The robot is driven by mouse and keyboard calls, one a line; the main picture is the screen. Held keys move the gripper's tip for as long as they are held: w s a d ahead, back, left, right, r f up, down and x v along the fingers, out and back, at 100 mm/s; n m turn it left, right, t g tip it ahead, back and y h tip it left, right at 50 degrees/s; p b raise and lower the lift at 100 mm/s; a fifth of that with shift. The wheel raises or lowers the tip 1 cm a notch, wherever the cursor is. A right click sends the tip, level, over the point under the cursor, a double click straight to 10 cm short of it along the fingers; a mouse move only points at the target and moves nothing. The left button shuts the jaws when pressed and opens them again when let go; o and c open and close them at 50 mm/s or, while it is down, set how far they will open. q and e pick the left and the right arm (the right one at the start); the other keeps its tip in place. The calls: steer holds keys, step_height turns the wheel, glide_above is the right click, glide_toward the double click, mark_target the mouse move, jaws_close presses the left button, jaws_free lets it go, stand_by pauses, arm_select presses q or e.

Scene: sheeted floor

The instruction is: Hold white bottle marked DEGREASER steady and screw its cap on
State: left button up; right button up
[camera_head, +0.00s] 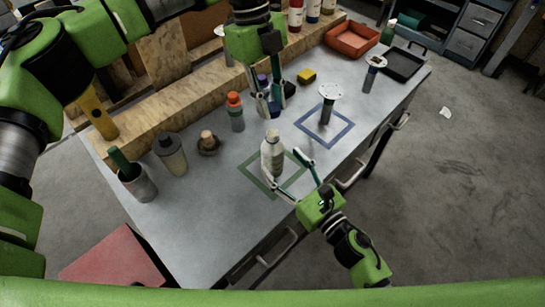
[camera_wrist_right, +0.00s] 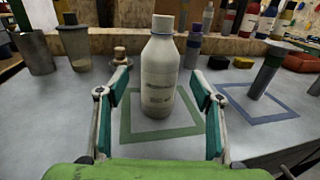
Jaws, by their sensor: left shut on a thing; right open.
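The white DEGREASER bottle (camera_head: 272,157) stands upright inside the green square outline on the bench. In the right wrist view the bottle (camera_wrist_right: 160,80) is straight ahead; its label is too blurred to read and its top is pale and narrow. My right gripper (camera_head: 283,167) is open, low on the near side, with one finger to each side of the bottle and visible gaps in the right wrist view (camera_wrist_right: 158,85). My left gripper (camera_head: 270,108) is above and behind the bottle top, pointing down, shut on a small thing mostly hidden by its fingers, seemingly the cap.
A flanged post (camera_head: 327,104) stands in the blue square to the right. The near bench surface is clear.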

steer(key=shift+x, duration=2.75)
steer(key=c, duration=1.7)
arm_select(q)
glide_above(275, 135)
steer(key=w, duration=0.1)
steer(key=shift+a+f, duration=0.25)
steer(key=shift+f, duration=1)
steer(key=shift+a+f, duration=0.2)
steer(key=shift+f, duration=1.05)
